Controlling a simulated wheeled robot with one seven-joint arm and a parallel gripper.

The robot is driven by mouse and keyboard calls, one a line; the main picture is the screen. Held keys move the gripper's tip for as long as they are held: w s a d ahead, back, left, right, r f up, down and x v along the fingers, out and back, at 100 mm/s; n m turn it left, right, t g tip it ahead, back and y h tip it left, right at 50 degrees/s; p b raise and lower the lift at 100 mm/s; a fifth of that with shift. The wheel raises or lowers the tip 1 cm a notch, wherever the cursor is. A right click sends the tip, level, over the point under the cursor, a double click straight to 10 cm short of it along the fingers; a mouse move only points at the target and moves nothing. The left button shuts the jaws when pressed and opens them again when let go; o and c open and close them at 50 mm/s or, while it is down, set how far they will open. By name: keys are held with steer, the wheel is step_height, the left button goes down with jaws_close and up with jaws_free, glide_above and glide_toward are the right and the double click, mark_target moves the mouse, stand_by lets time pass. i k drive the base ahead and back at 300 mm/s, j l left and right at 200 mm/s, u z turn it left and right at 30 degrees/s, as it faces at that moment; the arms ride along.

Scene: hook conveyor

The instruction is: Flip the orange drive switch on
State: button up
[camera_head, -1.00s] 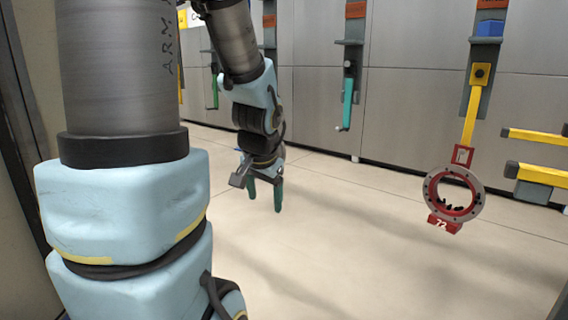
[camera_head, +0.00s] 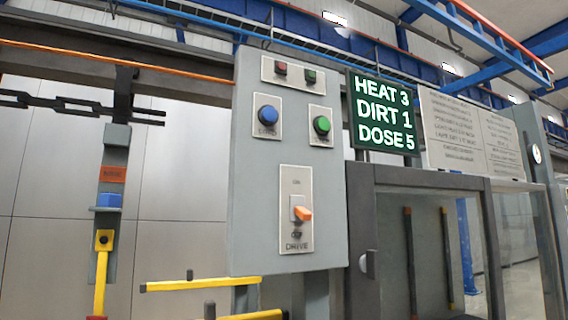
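The orange drive switch (camera_head: 304,213) sits on a pale plate (camera_head: 296,180) low on the front of a grey control box (camera_head: 256,215). The plate reads DRIVE at the bottom, with small lettering above and below the switch. The orange lever points down and to the right, toward the lower lettering, which looks like OFF. My gripper is outside the current head view, so its state now is hidden.
The box also carries a blue button (camera_head: 267,114), a green button (camera_head: 321,125) and two small buttons on top. A green display (camera_head: 383,113) reads HEAT 3, DIRT 1, DOSE 5. Yellow bars (camera_head: 200,284) stick out below. A glazed cabinet (camera_head: 362,200) stands at right.

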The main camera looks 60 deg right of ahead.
mark_target(301, 211)
steer(key=l, duration=0.15)
steer(key=j+z, duration=0.1)
steer(key=z, duration=0.3)
steer(key=j+z, duration=0.15)
steer(key=z, duration=0.3)
steer(key=j+z, duration=0.2)
steer(key=z, duration=0.2)
steer(key=j+z, duration=0.15)
steer(key=z, duration=0.3)
